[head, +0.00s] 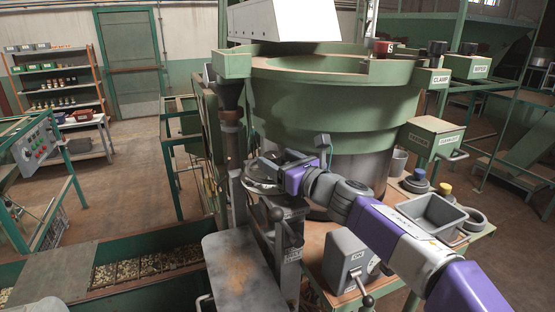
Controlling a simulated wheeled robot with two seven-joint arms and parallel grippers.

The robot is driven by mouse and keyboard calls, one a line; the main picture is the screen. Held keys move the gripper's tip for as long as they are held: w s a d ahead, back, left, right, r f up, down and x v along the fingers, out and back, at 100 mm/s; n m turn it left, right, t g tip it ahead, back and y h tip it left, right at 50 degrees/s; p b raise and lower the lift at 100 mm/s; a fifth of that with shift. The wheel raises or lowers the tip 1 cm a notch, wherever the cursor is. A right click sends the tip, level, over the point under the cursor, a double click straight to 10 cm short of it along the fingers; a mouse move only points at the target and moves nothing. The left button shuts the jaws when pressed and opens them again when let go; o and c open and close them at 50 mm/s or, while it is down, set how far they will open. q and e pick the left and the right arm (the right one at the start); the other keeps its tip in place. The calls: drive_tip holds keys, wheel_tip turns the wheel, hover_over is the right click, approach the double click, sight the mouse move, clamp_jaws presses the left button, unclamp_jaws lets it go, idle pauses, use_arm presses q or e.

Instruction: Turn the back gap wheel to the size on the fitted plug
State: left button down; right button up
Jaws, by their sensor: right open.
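A round metal wheel (256,187), which looks like the back gap wheel, sits on a post in front of the big green bowl. My right gripper (272,168) reaches over this wheel from the right. It is open, and I cannot tell whether its fingers touch the rim. The wheel's size marks are too small to read. A red-topped plug (382,48) stands on the bowl's right rim, beside a small letter that looks like S. I cannot tell for sure that it is the fitted plug. My left gripper is out of view.
The green bowl (330,95) rises behind my right gripper. A lever with a dark knob (277,214) stands just below the wheel. Blue-topped (418,174) and yellow-topped (445,188) plugs and a grey tray (436,214) are on the right. A grey ON box (346,258) stands in front.

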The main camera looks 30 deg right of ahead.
drive_tip(key=shift+w, duration=0.3)
